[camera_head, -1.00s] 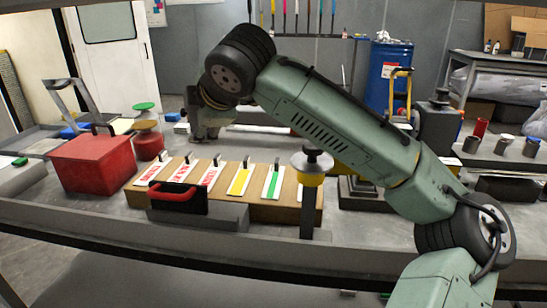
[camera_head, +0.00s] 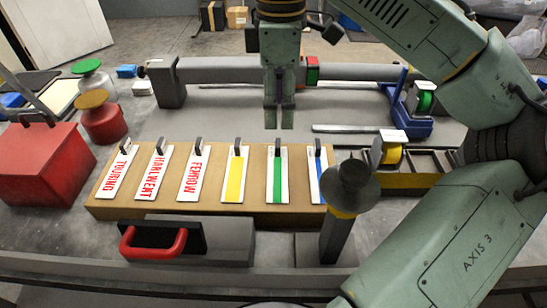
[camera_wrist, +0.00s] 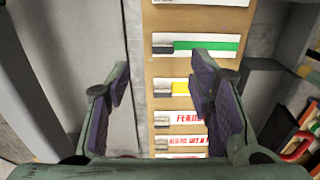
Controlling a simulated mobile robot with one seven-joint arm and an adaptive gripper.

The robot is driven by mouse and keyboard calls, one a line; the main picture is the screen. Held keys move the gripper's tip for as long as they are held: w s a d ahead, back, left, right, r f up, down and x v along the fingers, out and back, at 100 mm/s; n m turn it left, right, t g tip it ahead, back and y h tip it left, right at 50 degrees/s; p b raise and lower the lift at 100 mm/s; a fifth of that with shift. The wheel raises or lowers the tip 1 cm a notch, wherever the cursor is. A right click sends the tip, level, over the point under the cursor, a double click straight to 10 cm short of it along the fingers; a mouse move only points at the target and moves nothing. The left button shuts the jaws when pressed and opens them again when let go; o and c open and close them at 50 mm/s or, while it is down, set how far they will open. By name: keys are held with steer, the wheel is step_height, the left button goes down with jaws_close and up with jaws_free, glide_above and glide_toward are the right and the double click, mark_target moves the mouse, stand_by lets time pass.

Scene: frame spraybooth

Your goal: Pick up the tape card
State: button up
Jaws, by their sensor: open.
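A light wooden board (camera_head: 225,208) carries a row of white cards, each with a dark clip at its top. Three have coloured stripes: a yellow card (camera_head: 235,175), a green card (camera_head: 277,178) and a blue card (camera_head: 317,180), partly hidden by a dark post. Three have red lettering: TOURING (camera_head: 117,172), HARLWENT (camera_head: 154,172) and FERROW (camera_head: 194,174). My gripper (camera_head: 279,119) is open and empty, above and behind the board near the green card. In the wrist view, the yellow card (camera_wrist: 181,88) and green card (camera_wrist: 207,46) show between and beyond my fingers (camera_wrist: 160,70).
Tape rolls (camera_head: 392,153) are at right; a grey bar (camera_head: 220,71) runs behind.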

mark_target(278, 142)
steer(key=f, duration=0.7)
steer(key=shift+s+f+p, duration=0.2)
steer(key=shift+f+p, duration=0.1)
steer(key=shift+p, duration=0.05)
steer(key=c, duration=0.9)
steer(key=shift+c, duration=0.2)
